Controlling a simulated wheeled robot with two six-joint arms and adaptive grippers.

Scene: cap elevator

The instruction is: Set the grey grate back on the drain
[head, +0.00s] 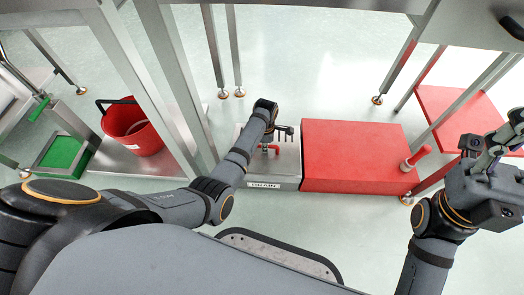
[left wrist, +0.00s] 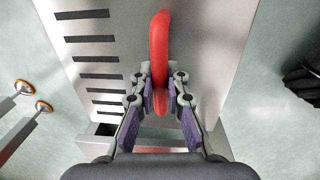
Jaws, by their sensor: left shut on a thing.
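The grey grate shows in the left wrist view as a pale metal plate with a row of dark slots (left wrist: 90,40) and a red loop handle (left wrist: 160,50). My left gripper (left wrist: 160,110) is shut on the red handle. In the head view my left gripper (head: 280,135) is over the grey drain unit (head: 287,170), which has a DRAIN label on its front. The red handle (head: 271,150) shows just below the gripper there. I cannot tell whether the grate rests on the drain or is held above it. My right gripper (head: 498,150) is at the right edge, away from the drain.
A large red box (head: 350,155) stands directly right of the drain, with a red knob (head: 415,157) at its right end. A red bucket (head: 135,128) and a green tray (head: 62,153) are at the left. Metal table legs stand around. Open floor lies behind.

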